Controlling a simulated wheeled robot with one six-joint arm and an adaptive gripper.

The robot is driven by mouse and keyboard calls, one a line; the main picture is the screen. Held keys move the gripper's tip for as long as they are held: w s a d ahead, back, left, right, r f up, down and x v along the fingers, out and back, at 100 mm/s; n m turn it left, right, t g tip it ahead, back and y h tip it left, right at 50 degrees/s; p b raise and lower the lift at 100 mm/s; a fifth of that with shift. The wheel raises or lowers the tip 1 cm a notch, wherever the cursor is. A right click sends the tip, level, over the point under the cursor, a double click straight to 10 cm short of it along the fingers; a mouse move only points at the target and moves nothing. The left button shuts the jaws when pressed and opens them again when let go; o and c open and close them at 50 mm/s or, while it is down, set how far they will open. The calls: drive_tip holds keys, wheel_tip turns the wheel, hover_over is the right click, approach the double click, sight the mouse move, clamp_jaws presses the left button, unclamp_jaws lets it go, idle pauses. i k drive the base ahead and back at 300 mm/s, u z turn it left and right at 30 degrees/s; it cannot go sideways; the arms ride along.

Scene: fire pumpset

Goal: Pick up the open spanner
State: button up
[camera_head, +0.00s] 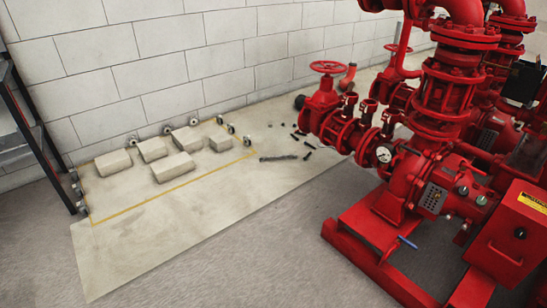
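A long, thin dark tool (278,158) lies flat on the pale floor sheet, just right of the yellow line. It may be the open spanner, but it is too small for me to make out its jaws. Several short dark pieces (308,145) lie near it, toward the red pump; I cannot tell what they are. My gripper is not in view.
The red pumpset (430,165) on its red base fills the right side. Several pale blocks (172,166) and small round fittings stand on the pale sheet (160,235) along the wall. A dark rack (35,130) stands far left. The front floor is clear.

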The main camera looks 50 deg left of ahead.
sight(293, 155)
drive_tip(key=u, duration=1.85)
